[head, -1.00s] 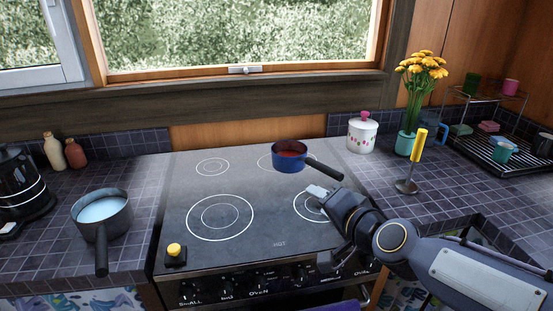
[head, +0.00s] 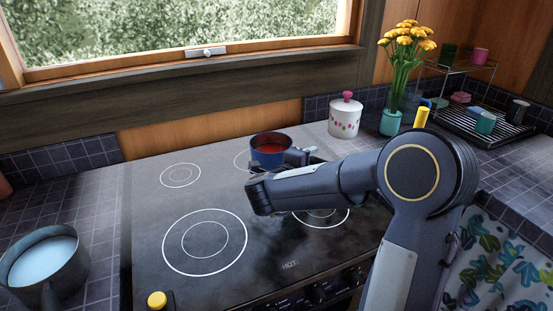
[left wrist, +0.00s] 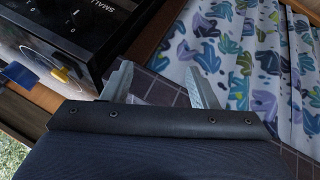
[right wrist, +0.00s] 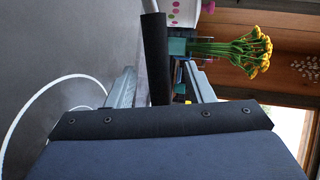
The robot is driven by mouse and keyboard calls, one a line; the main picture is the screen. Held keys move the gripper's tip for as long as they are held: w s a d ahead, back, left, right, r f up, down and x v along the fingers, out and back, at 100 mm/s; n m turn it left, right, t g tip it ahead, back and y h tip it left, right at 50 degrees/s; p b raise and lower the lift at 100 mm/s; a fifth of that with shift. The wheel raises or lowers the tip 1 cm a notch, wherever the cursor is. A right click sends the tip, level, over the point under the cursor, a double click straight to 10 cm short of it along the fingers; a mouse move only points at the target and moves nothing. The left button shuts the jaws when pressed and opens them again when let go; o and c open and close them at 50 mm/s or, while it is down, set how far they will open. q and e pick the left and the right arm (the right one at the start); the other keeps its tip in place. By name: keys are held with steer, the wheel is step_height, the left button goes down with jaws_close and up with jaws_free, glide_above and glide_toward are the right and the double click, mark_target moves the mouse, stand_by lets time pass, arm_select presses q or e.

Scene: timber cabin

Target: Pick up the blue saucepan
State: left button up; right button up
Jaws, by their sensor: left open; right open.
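The blue saucepan (head: 270,151) with red contents stands on a back right burner of the stove in the head view. My right gripper (head: 303,156) is beside it on its right, and my arm hides most of the handle. In the right wrist view, the pan's dark handle (right wrist: 155,58) runs between the two open fingers of my right gripper (right wrist: 162,82), with gaps at both sides. My left gripper (left wrist: 163,85) is open and empty in the left wrist view, near the stove front and a patterned curtain. It is not in the head view.
The black stovetop (head: 205,205) is otherwise clear. A grey pan with pale contents (head: 45,262) stands on the left counter. A white lidded jar (head: 345,118), a flower vase (head: 391,121) and a dish rack (head: 475,125) stand at the back right.

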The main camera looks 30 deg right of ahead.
steer(key=x, duration=0.4)
steer(key=shift+s+d+f, duration=0.1)
steer(key=shift+s+d, duration=0.05)
steer(key=shift+d, duration=0.05)
jaws_close()
